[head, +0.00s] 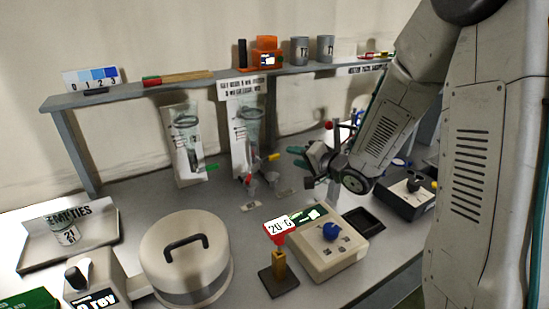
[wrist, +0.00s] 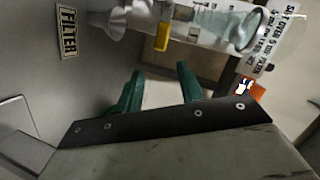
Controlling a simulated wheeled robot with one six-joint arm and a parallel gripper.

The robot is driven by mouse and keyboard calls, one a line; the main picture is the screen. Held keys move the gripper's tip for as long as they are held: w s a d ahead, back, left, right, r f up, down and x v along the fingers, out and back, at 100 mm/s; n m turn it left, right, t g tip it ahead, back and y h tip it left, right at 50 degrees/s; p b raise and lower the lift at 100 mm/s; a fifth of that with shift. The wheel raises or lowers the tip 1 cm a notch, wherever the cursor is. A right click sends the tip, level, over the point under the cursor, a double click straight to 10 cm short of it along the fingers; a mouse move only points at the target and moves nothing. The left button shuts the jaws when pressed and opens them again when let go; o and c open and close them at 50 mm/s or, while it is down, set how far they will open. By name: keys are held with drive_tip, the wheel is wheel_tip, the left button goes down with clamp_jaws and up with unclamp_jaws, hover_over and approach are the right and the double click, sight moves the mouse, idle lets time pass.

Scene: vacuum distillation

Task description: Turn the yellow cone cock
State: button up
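The yellow cone cock (head: 273,157) sticks out to the right from below the glass funnel (head: 251,128) on the right-hand white backing plate. In the wrist view the yellow cock (wrist: 162,36) shows as a short yellow handle against the glass tube, beyond the fingertips. My gripper (head: 298,157) has green fingers and sits to the right of the cock, with a gap between them. In the wrist view my gripper (wrist: 158,82) has its two fingers apart with nothing between them.
A similar glass funnel with a green handle (head: 212,167) hangs to the left. A shelf (head: 205,85) runs above. Below stand a round lidded pot (head: 186,265), a beige box with a blue knob (head: 330,232) and a red-and-white sign (head: 280,228). A FILTER label (wrist: 67,32) shows in the wrist view.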

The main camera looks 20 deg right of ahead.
sight(276, 158)
drive_tip(key=w+a+y, duration=0.1)
drive_tip(key=w+a+f+m+y, duration=0.1)
drive_tip(key=w+a, duration=0.1)
drive_tip(key=w+a+f+m+t+y, duration=0.1)
drive_tip(key=w+a+y, duration=0.1)
drive_tip(key=shift+w+a, duration=0.15)
drive_tip(key=shift+w, duration=0.05)
idle(0.5)
clamp_jaws()
